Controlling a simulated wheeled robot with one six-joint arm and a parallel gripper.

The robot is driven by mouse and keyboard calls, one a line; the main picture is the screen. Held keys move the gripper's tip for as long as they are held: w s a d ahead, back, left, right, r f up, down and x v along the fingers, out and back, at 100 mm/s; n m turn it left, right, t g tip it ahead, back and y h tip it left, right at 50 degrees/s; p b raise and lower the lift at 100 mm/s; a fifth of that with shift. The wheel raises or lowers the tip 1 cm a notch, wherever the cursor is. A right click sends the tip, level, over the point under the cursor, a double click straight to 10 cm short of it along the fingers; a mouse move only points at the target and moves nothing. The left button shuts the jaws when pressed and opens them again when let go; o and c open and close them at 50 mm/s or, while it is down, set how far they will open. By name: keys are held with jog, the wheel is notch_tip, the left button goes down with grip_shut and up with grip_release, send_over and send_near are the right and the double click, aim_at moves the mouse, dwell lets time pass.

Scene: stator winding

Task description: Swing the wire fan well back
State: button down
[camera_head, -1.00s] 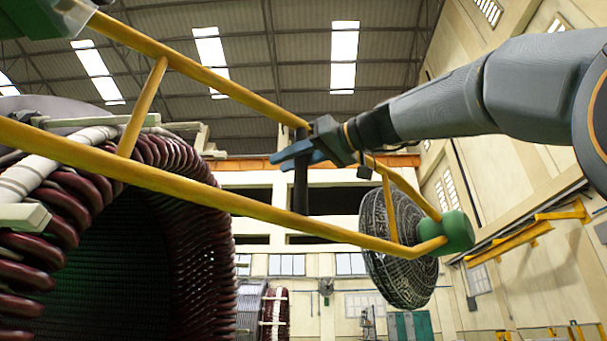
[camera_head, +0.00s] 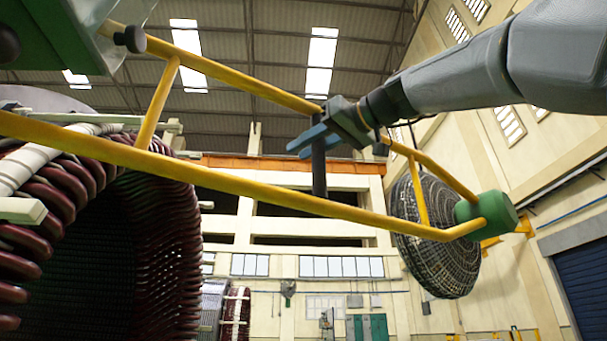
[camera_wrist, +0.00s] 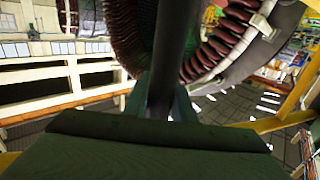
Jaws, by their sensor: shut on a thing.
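The wire fan (camera_head: 437,238) is a round dark mesh drum behind a green hub (camera_head: 486,221) at the far right end of a yellow tube frame (camera_head: 250,196). It hangs clear of the stator, to its right in the head view. My gripper (camera_head: 314,140) is shut on a dark upright bar (camera_head: 319,178) between the frame's upper and lower tubes. In the wrist view the same bar (camera_wrist: 167,60) runs up from between my gripper's fingers (camera_wrist: 163,105). The fan is not clear to make out there.
The stator (camera_head: 150,215), with dark red coils around its bore, fills the left; the lower tube passes in front of it. A green box (camera_head: 60,35) is at the frame's upper left end. Beyond the fan are a pale hall wall (camera_head: 545,165) and open space.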

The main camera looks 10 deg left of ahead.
jog(key=shift+s+r, duration=0.1)
jog(key=c, duration=1.5)
grip_release()
jog(key=shift+c, duration=0.2)
jog(key=shift+o, duration=0.3)
jog(key=b+v, duration=0.2)
jog(key=v, duration=0.5)
jog(key=shift+s+d, duration=0.2)
jog(key=shift+d, duration=0.15)
